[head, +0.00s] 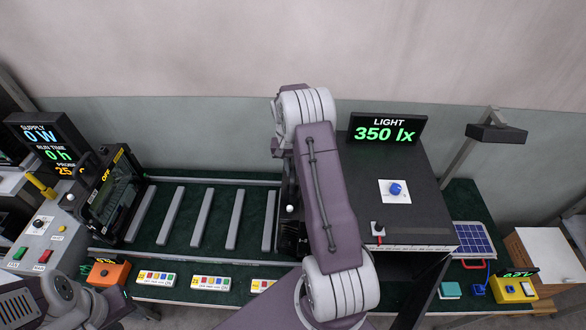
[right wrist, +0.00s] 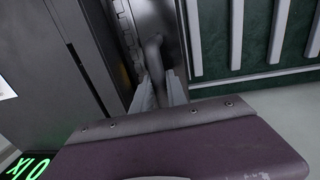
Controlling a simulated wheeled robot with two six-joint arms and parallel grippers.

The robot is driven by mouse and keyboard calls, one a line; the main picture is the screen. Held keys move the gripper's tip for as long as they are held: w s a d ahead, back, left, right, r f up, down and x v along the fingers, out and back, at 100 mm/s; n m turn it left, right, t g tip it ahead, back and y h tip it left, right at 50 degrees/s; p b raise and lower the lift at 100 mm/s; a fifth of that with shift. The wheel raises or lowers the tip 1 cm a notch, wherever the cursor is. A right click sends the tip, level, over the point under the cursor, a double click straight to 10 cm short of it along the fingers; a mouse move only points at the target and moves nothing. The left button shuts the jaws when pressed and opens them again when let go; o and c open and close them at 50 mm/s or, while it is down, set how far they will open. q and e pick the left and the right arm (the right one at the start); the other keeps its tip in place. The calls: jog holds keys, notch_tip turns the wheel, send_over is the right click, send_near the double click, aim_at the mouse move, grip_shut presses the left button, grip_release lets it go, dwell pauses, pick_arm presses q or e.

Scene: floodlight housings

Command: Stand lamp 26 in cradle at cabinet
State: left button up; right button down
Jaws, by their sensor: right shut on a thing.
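The cabinet is a dark box (head: 425,215) under a "LIGHT 350 lx" display (head: 388,129). Its dark side also shows in the right wrist view (right wrist: 60,60). My right gripper is mostly hidden behind its own arm in the head view, at the cabinet's left side. In the right wrist view its fingers (right wrist: 157,92) are shut on a slim grey piece (right wrist: 155,52) beside the cabinet wall. I cannot tell what that piece belongs to. I cannot make out lamp 26 by its number, nor the cradle. My left gripper is not in view.
Grey bars stand on a green mat (head: 180,248) left of the cabinet. An orange box (head: 108,272) and button strips (head: 156,279) line the front. A solar panel (head: 473,239) and yellow box (head: 513,289) are right.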

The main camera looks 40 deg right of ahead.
jog(key=shift+f, duration=0.1)
jog(key=c, duration=1.3)
grip_release()
jog(key=shift+a, duration=0.1)
jog(key=shift+o, duration=0.2)
jog(key=shift+s+f, duration=0.2)
jog(key=r+b, duration=0.1)
jog(key=r, duration=0.1)
jog(key=r+b, duration=0.1)
jog(key=r, duration=0.2)
jog(key=r+b, duration=0.1)
jog(key=r, duration=0.2)
jog(key=shift+w+a+r, duration=0.15)
jog(key=shift+w+a, duration=0.05)
jog(key=shift+w, duration=0.15)
jog(key=shift+r, duration=0.55)
